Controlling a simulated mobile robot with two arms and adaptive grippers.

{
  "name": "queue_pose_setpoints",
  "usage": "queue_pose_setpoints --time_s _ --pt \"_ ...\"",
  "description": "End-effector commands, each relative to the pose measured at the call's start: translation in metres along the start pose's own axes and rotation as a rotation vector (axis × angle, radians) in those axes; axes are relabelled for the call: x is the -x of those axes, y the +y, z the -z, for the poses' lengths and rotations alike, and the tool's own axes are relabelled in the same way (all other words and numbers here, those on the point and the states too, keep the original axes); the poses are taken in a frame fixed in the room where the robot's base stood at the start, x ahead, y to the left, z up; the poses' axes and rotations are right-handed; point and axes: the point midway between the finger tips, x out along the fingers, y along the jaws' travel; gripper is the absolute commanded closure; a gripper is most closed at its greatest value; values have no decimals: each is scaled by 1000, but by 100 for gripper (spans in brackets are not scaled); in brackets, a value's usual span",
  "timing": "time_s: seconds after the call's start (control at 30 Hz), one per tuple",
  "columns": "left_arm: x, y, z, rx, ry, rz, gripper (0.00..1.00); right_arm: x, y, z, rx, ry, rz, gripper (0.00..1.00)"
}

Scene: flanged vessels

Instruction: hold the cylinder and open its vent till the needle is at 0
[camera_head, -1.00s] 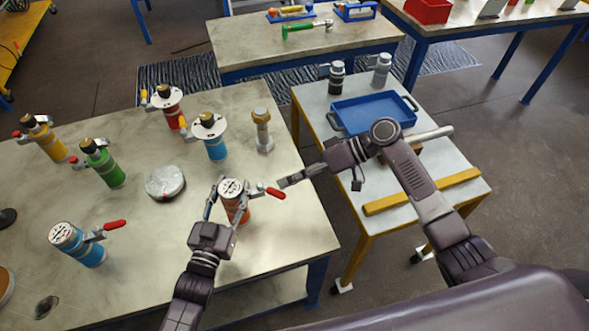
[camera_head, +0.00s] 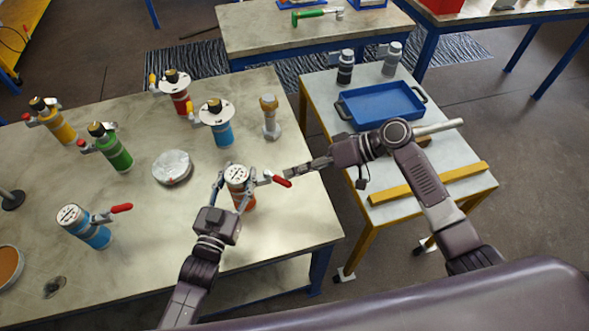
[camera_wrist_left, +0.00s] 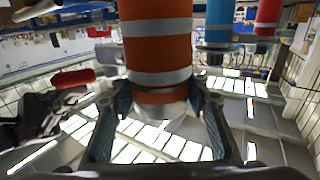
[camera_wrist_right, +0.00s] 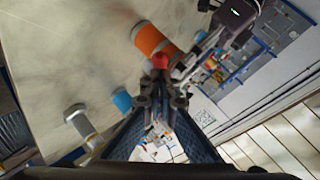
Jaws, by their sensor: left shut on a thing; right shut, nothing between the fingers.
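The orange cylinder with pale bands (camera_head: 247,201) stands upright near the right edge of the table, with a round gauge (camera_head: 237,174) on top. Its needle is too small to read. Its vent has a red-handled lever (camera_head: 281,182) pointing right. My left gripper (camera_head: 231,194) is shut around the cylinder's body, which fills the middle of the left wrist view (camera_wrist_left: 157,45). My right gripper (camera_head: 292,173) is shut and empty, close to the red handle's tip. In the right wrist view the red handle (camera_wrist_right: 160,61) shows just beyond the fingers; I cannot tell if they touch.
A blue cylinder with a red lever (camera_head: 88,232) stands at the front left. Green (camera_head: 114,154), yellow (camera_head: 58,127), red (camera_head: 178,98) and light blue (camera_head: 221,130) cylinders stand behind. A round silver disc (camera_head: 171,167) and a bolt-like post (camera_head: 270,118) are nearby. A side table holds a blue tray (camera_head: 384,119).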

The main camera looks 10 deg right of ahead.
Motion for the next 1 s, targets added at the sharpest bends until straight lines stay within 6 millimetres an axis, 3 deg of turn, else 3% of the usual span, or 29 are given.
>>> queue_pose_setpoints --time_s 0.33,0.8,1.0 --pt "0 0 0 -1 0 0 100 -3 -6 -8 -51 66 -47 100" --pt "0 0 0 -1 1 0 100 -13 -26 -22 -219 305 -211 100" --pt "0 0 0 -1 1 0 100 -18 -31 -25 -221 312 -217 100"
